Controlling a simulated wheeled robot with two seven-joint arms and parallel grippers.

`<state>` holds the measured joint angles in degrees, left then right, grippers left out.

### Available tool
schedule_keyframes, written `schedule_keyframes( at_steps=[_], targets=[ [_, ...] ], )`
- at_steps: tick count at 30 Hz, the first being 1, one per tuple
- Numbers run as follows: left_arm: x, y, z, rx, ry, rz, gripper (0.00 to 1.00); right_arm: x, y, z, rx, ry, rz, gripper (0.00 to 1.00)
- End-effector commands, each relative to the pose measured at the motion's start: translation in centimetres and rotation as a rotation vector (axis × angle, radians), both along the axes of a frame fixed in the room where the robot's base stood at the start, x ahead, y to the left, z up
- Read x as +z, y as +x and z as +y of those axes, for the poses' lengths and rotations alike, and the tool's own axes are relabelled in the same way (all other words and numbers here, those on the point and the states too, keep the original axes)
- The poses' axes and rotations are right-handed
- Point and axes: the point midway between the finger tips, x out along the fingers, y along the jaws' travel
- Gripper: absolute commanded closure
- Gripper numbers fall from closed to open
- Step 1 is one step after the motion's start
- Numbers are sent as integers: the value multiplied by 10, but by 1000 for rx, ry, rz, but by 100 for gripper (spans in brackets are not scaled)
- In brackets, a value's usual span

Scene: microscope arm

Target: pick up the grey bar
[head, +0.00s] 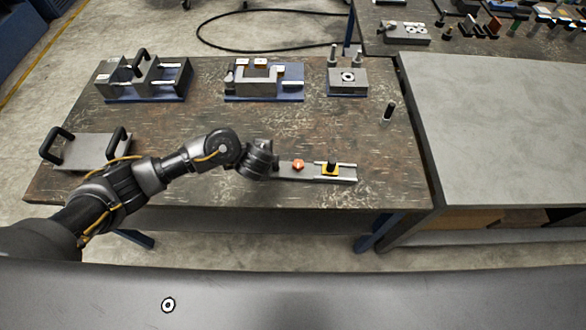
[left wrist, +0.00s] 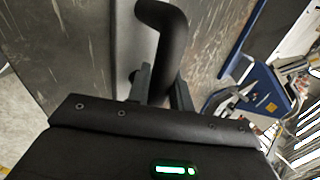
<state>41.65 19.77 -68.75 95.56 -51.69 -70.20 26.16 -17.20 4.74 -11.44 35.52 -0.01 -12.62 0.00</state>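The grey bar (head: 312,175) is long and narrow, with an orange knob and a yellow block with a black top on it, at the front middle of the table in the head view. My left gripper (head: 262,170) is at its left end and hides that end. In the left wrist view a bent black handle (left wrist: 170,40) stands between the two fingers of my left gripper (left wrist: 163,88), which sit close against both its sides. A grey surface shows beside the handle. I cannot tell if the bar is clear of the table. My right gripper is not in view.
A grey plate with two black handles (head: 92,150) lies at the left of the table (head: 215,125). Several grey fixtures on blue bases, one of them here (head: 265,80), stand along the back. A small black peg (head: 388,111) stands at right. A grey bench (head: 490,130) adjoins.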

Motion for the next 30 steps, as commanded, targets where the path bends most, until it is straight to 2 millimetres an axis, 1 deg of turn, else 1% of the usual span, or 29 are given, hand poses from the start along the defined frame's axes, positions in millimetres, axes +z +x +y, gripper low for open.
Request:
schedule_keyframes(
  at_steps=[1,4,5,30],
  targets=[
    [0,0,0,0,0,0,85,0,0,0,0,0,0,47],
    [0,0,0,0,0,0,98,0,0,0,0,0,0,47],
    [0,0,0,0,0,0,100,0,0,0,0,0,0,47],
    [0,0,0,-1,-1,0,100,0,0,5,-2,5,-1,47]
  ],
)
